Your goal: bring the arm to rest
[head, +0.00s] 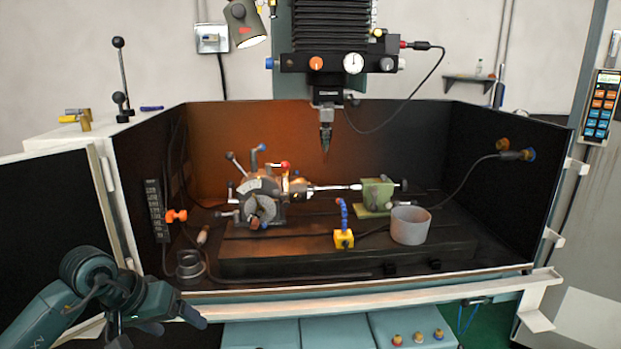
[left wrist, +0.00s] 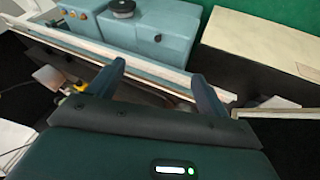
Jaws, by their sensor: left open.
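My left gripper (head: 160,322) is at the lower left of the head view, in front of the machine's front rail and outside the enclosure. In the left wrist view its two fingers (left wrist: 157,85) are spread apart with nothing between them. The indexing chuck (head: 262,195) sits on the machine table inside the enclosure, well away from the gripper. A thin bright rod (head: 335,187) runs from the chuck to a green tailstock (head: 377,195). My right gripper is in neither view.
The front rail (head: 400,299) of the enclosure is close to my left gripper. An open black door (head: 55,220) stands at the left. A grey cup (head: 410,225) and a yellow block with a blue hose (head: 343,238) are on the table. The spindle (head: 326,120) hangs above.

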